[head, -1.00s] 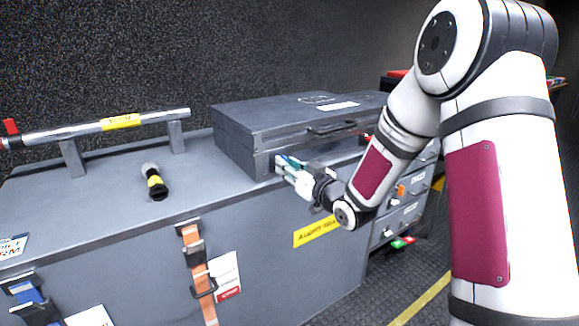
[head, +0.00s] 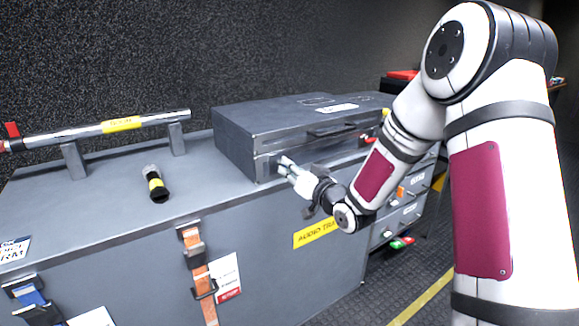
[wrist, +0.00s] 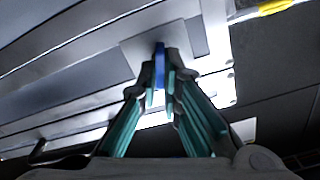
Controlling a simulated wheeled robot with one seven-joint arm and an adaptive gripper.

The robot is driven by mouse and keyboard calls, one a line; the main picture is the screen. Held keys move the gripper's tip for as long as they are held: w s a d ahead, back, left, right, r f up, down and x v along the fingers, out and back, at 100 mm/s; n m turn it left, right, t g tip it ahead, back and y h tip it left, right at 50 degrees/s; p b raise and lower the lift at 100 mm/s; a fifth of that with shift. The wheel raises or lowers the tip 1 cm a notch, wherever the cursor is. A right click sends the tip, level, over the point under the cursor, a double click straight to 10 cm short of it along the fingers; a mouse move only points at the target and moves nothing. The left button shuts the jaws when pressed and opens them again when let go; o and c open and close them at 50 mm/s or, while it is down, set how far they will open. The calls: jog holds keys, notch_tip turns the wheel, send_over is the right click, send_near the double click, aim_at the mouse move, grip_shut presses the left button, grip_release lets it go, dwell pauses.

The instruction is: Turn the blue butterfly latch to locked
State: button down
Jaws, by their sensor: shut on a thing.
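The blue butterfly latch (wrist: 159,66) shows as a narrow blue piece on a bright metal plate (wrist: 196,42) on the front of the grey case (head: 233,151). My gripper (wrist: 160,84) is shut on the blue latch, with one fingertip on each side of it. In the head view my gripper (head: 285,165) is at the left part of the case's front face. It hides the latch there, and the fingertips cover part of the latch in the wrist view.
The case lies on a grey cabinet top (head: 110,185). A black flashlight with a yellow band (head: 156,186) lies to its left, before a silver rail (head: 95,128). Orange straps (head: 195,265) hang on the cabinet front. Drawers (head: 400,215) are at the right.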

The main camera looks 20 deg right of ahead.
jog(key=shift+d+f+m+p, duration=0.15)
jog(key=shift+m+p, duration=1.85)
jog(key=shift+m, duration=1.4)
jog(key=shift+d+f+m+p, duration=0.1)
jog(key=shift+m+p, duration=1.9)
jog(key=shift+m, duration=1.4)
jog(key=shift+a, duration=0.1)
jog(key=c, duration=1.8)
grip_release()
jog(key=shift+o, duration=0.2)
jog(key=v, duration=1.2)
